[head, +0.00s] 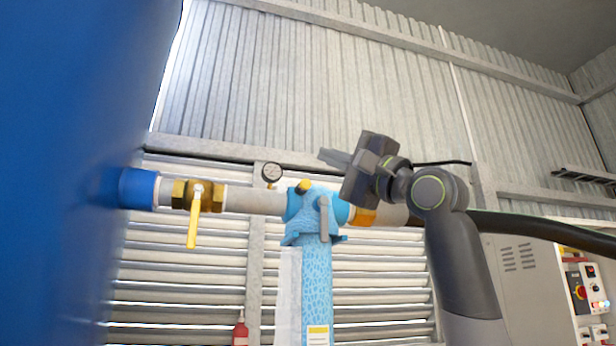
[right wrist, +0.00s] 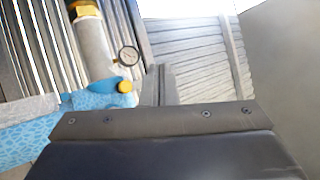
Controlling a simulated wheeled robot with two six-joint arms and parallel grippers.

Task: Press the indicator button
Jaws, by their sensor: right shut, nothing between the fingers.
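The indicator button is a yellow knob (head: 304,186) on top of the light-blue filter housing (head: 313,240), beside a round pressure gauge (head: 271,172). In the right wrist view the yellow button (right wrist: 125,86) and the gauge (right wrist: 128,56) show left of the fingers. My right gripper (head: 334,158) is shut and empty. In the head view its fingers point left, a little above and to the right of the button, apart from it in the picture. The closed fingers (right wrist: 159,84) also show in the right wrist view. My left gripper is not in view.
A horizontal pipe (head: 253,202) runs left from the housing to a brass valve with a yellow lever (head: 193,230) and a large blue tank (head: 75,100). A grey lever (head: 324,220) hangs at the housing's front. A control cabinet (head: 530,275) stands at right.

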